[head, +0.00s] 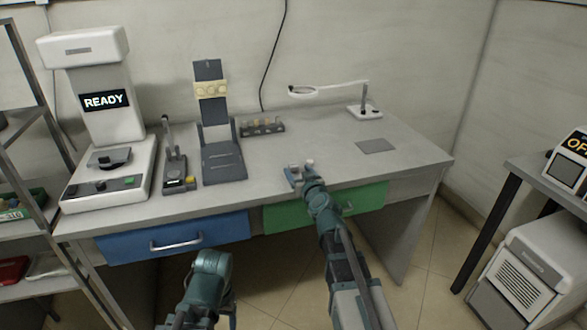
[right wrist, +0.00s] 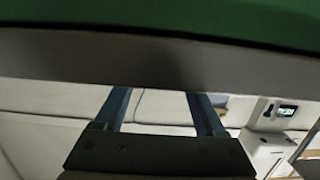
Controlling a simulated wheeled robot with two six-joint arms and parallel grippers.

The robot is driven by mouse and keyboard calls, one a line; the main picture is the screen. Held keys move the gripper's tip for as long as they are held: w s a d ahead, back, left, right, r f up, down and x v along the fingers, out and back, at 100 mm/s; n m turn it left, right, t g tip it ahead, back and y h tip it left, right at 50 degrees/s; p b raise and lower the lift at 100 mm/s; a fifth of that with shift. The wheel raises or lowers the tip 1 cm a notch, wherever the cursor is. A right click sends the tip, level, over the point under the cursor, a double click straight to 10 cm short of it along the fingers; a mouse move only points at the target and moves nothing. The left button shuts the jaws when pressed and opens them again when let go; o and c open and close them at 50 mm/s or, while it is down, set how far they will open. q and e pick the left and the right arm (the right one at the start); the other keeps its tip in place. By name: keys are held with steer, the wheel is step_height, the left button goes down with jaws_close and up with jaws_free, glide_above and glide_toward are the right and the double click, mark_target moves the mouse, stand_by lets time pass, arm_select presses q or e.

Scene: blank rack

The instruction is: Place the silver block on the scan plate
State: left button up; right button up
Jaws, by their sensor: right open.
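My right gripper (head: 298,171) is open at the table's front edge, above the green drawer. In the right wrist view its two blue fingers (right wrist: 160,95) stand apart with nothing visible between them. A small pale shape (head: 309,162) shows at the gripper; I cannot tell whether it is the silver block or part of the gripper. No other silver block is clear. A dark plate (head: 110,157) sits on the base of the white READY machine (head: 101,101); I cannot tell whether it is the scan plate. My left arm shows at the bottom, its gripper not visible.
The grey table (head: 265,160) holds a dark stand (head: 223,163), a small press-like device (head: 177,165), a small rack (head: 262,127), a lamp-like magnifier (head: 365,111) and a flat grey square (head: 376,146). Below are a blue drawer (head: 160,240) and a green drawer (head: 365,199). The table's middle is clear.

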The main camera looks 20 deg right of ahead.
mark_target(295, 167)
steer(key=w, duration=0.4)
steer(key=shift+w+a+f, duration=0.15)
steer(key=shift+w+f, duration=0.1)
steer(key=shift+w, duration=0.15)
steer(key=shift+s, duration=0.1)
jaws_close()
